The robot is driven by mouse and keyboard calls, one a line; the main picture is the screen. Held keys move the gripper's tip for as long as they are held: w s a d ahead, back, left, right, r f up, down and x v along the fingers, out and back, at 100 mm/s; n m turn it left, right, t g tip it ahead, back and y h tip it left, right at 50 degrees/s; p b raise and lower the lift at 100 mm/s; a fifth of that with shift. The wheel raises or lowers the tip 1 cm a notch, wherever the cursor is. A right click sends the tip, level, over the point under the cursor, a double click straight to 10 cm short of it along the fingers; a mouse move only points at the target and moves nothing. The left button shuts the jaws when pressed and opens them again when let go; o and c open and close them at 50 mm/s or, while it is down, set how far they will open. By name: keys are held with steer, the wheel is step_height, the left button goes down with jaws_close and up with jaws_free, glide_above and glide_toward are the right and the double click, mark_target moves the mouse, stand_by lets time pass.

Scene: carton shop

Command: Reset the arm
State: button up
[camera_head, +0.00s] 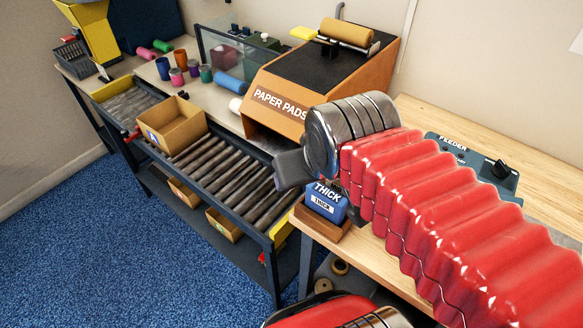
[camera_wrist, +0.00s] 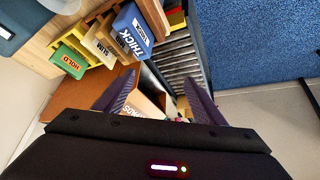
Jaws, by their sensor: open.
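My arm, with red ribbed covering, reaches in from the right in the head view. My gripper (camera_head: 290,169) is at its end, a dark finger showing above the near end of the roller conveyor (camera_head: 232,172). In the wrist view my gripper (camera_wrist: 160,92) is open, its two dark fingers spread wide with nothing held between them. Below and beyond the fingers lie the orange paper pads machine (camera_wrist: 75,95) and the conveyor rollers (camera_wrist: 178,58). In the head view the arm hides part of the machine's right side and the wooden bench.
A blue THICK block (camera_head: 325,203) sits in a wooden holder close below my gripper. An open carton (camera_head: 172,124) stands on the rollers. The feeder box (camera_head: 470,160) is behind my arm. Colored spools (camera_head: 177,77) stand at the back. Blue carpet (camera_head: 80,235) is clear at left.

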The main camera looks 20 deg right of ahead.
steer(key=shift+s+a+f+g+y, duration=0.2)
steer(key=shift+s+a+f, duration=0.25)
steer(key=shift+s, duration=0.15)
steer(key=shift+s+a+f+g+y, duration=0.1)
steer(key=shift+s+a+f+g, duration=0.1)
steer(key=shift+s+a+f, duration=0.3)
